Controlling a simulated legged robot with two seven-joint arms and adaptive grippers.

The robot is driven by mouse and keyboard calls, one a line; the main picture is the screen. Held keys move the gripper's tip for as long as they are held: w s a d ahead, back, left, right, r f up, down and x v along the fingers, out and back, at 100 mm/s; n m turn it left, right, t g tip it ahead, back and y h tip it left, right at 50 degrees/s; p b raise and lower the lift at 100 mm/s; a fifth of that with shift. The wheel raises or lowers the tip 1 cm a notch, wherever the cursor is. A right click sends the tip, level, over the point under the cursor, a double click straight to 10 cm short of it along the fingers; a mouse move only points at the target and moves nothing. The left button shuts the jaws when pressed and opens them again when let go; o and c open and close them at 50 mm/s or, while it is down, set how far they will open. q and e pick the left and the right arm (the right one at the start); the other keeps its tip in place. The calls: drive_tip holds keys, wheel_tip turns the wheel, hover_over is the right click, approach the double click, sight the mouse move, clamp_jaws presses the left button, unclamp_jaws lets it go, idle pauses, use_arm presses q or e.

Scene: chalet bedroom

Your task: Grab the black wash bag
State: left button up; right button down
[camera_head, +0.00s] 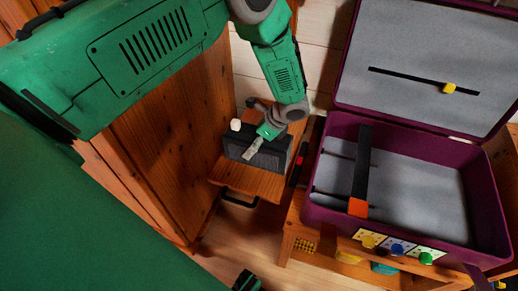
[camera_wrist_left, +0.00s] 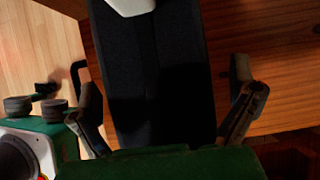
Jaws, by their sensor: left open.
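The black wash bag (camera_head: 275,157) is a dark, boxy bag on a small wooden shelf (camera_head: 246,181) beside the wooden cabinet. In the left wrist view the bag (camera_wrist_left: 150,62) fills the middle as a dark upright strip. My left gripper (camera_head: 254,146) is over the bag's top in the head view and partly hides it. In the wrist view its two fingers stand apart, one on each side of the bag, and the gripper (camera_wrist_left: 163,95) is open. Whether the fingers touch the bag is hard to tell.
A small white object (camera_head: 235,125) is at the bag's back left. An open purple suitcase (camera_head: 318,215) with grey lining stands close on the right, on a wooden bench. A tall wooden cabinet (camera_head: 165,150) closes off the left side.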

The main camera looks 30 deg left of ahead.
use_arm(q)
drive_tip(key=shift+a, duration=0.2)
drive_tip(key=shift+d+f, duration=0.15)
drive_tip(key=shift+f, duration=0.05)
drive_tip(key=c, duration=1.4)
